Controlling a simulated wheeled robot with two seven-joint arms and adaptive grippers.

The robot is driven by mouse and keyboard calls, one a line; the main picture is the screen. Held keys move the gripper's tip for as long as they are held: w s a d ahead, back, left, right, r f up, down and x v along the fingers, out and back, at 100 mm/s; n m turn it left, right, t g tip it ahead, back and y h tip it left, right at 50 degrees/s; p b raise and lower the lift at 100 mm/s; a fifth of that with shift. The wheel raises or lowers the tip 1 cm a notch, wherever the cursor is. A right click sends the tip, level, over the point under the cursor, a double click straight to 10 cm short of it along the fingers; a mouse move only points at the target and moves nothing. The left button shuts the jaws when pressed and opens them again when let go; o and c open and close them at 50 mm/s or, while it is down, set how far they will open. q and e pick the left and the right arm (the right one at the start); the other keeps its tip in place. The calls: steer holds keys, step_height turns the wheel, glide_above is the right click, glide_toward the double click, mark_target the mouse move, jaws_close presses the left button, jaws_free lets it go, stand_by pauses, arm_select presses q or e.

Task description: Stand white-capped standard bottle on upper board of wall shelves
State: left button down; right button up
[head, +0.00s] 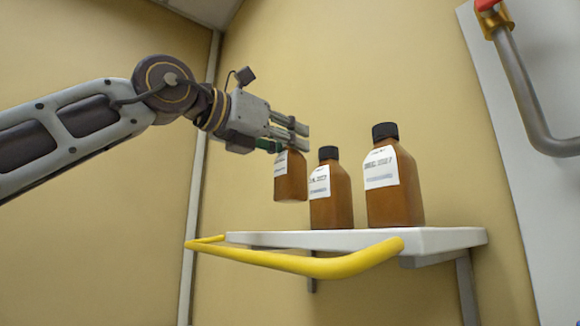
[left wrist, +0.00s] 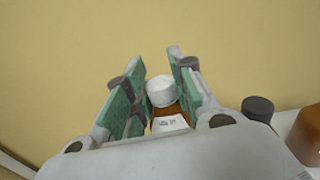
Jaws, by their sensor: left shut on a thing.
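My left gripper (head: 287,134) is shut on a brown bottle (head: 291,178) with a white label. In the left wrist view the gripper (left wrist: 158,78) has its green-padded fingers on both sides of this bottle's white cap (left wrist: 161,90). In the head view the fingers hide the cap. The bottle hangs upright, its base a little above the level of the white shelf board (head: 440,238), at the left end of the row. Whether it is over the board cannot be told for sure. My right gripper is not in view.
Two black-capped brown bottles, a middle one (head: 330,197) and a right one (head: 395,190), stand on the board. A yellow rail (head: 330,266) runs along the board's front and left. A grey pipe (head: 525,90) is at the far right. The board's right end is bare.

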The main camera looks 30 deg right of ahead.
mark_target(280, 161)
arm_select(q)
steer(key=shift+f, duration=0.2)
steer(key=shift+f, duration=0.1)
steer(key=shift+f, duration=2)
steer(key=shift+f, duration=0.15)
steer(key=c, duration=1.2)
jaws_free()
